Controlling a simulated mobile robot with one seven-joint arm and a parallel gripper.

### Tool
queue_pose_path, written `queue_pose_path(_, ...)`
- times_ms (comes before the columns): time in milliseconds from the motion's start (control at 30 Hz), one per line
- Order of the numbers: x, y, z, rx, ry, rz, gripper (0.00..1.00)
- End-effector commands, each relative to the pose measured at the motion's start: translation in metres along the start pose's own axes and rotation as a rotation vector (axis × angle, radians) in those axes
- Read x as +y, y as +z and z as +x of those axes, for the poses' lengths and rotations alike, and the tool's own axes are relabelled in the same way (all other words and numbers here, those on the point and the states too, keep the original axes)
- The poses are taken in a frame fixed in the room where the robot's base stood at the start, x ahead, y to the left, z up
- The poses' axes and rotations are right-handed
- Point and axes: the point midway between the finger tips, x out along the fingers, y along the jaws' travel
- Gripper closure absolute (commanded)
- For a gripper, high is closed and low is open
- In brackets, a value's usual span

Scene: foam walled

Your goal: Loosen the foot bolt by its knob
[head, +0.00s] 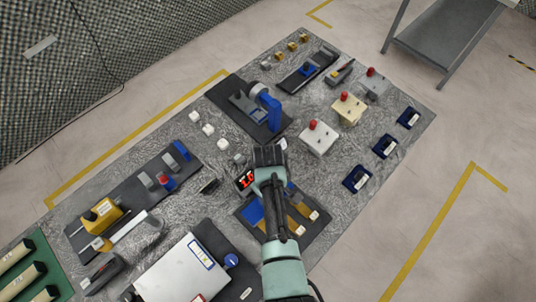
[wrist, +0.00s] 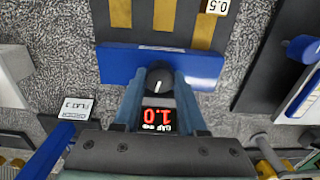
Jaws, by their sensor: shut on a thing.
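A round black knob (wrist: 158,82) with a white pointer line is between the fingers of my gripper (wrist: 160,92) in the wrist view. The gripper is shut on the knob, one teal finger on each side. The knob stands against the near edge of a blue bar (wrist: 205,68) across a dark plate with brass strips (wrist: 164,14). A small display (wrist: 157,118) shows red digits, 1.0, upside down.
A "0.5" tag (wrist: 213,6) sits by the strips. A card marked FLAT (wrist: 77,107) lies at left. In the head view, a blue clamp-like stand (head: 268,105), red-topped boxes (head: 318,140) and a silver panel (head: 185,270) surround the fixture.

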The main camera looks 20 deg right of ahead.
Motion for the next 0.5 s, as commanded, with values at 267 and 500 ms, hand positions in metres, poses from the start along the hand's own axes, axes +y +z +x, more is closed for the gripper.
queue_pose_path(267, 0.0004, -0.0005, -0.0006, 0.001, 0.001, 0.001, 0.29)
queue_pose_path(500, 0.0002, -0.0002, -0.0005, 0.001, 0.001, 0.001, 0.29)
